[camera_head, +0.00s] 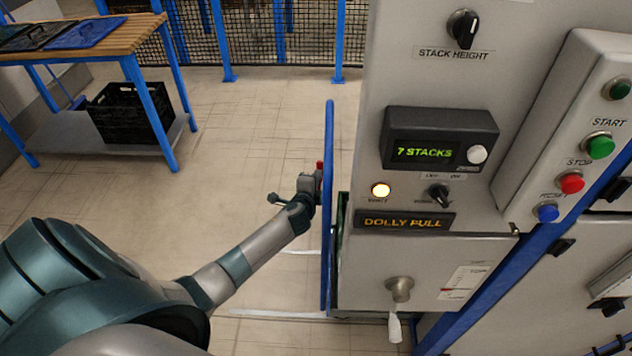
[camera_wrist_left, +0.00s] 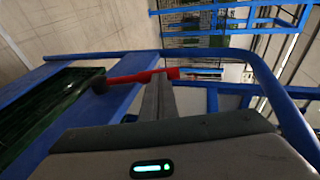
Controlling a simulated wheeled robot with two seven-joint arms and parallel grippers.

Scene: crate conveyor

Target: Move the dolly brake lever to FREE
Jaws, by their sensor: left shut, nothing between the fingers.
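The red brake lever (camera_wrist_left: 135,78) shows in the left wrist view, lying roughly level, with a dark round pivot at its left end. A small red part of it (camera_head: 319,166) shows at the blue rail in the head view. My left gripper (camera_head: 314,182) is shut and empty, close beside the lever at the rail. In the wrist view its fingers (camera_wrist_left: 160,84) reach up to the lever's right part; I cannot tell whether they touch it. No FREE marking is readable. My right gripper is out of view.
A blue upright rail (camera_head: 328,240) stands between my left arm and the grey machine cabinet (camera_head: 420,265). The cabinet carries knobs, a "7 STACKS" display (camera_head: 425,152) and a "DOLLY PULL" label (camera_head: 404,221). A wooden-topped table (camera_head: 120,35) stands back left. The floor between is clear.

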